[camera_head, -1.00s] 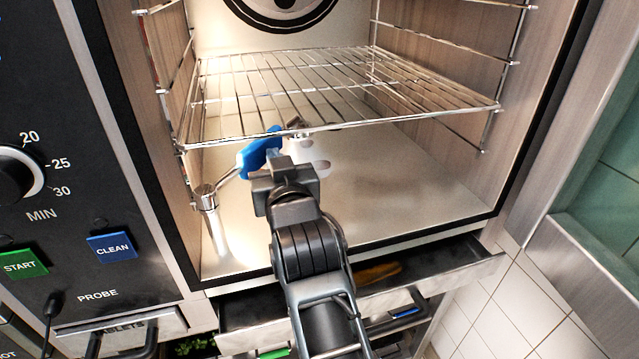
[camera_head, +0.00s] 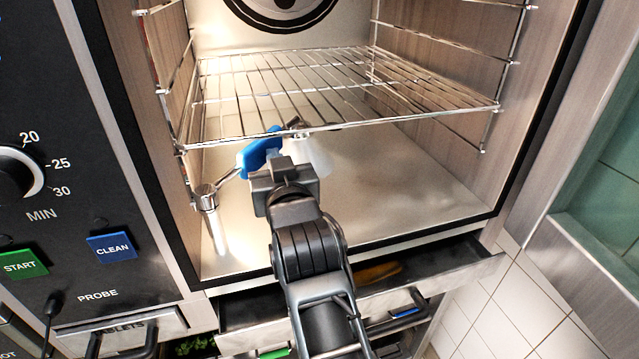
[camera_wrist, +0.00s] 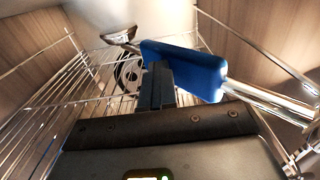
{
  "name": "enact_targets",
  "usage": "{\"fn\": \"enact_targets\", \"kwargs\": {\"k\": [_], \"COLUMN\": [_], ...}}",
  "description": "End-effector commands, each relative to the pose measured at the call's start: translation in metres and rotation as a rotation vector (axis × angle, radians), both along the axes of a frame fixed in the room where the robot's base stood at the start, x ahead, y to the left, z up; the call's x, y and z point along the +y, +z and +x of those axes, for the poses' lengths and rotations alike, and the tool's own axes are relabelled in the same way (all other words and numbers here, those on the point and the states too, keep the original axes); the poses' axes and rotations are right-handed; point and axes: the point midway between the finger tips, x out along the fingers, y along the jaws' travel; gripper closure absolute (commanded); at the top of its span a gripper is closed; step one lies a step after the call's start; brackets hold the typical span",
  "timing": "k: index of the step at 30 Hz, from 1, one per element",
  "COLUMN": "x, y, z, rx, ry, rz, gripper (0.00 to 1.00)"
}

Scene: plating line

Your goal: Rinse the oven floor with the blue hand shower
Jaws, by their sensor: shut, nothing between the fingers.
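The blue hand shower (camera_head: 258,155) is inside the oven at the left, under the wire rack, on a metal arm (camera_head: 208,205) at the left wall. It also shows in the wrist view (camera_wrist: 195,72), with its metal head beyond it. A white, misty patch like spray (camera_head: 312,156) shows beneath the head. My gripper (camera_head: 276,170) is shut, in front of the blue body. In the wrist view its fingers (camera_wrist: 157,88) are together and overlap the blue body; I cannot tell whether they touch. The oven floor (camera_head: 410,190) is pale and bare at the front right.
The wire rack (camera_head: 300,90) spans the oven just above the shower. Side rails (camera_head: 440,40) line the right wall. Below the oven, an open drawer (camera_head: 440,268) juts out. The control panel (camera_head: 110,215) is at the left. The oven's right side has free room below the rack.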

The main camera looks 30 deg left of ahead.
Motion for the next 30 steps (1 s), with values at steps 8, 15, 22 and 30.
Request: {"fn": "enact_targets", "kwargs": {"k": [8,15,22,30], "x": [0.001,-0.002,-0.014,-0.03], "y": [-0.001,-0.001,0.0,0.001], "z": [-0.002,-0.004,-0.015,-0.027], "rx": [0.002,0.002,0.002,0.001], "ry": [0.003,0.003,0.003,0.002], "rz": [-0.002,-0.002,-0.002,-0.001], "gripper": [1.0,1.0,1.0,1.0]}}
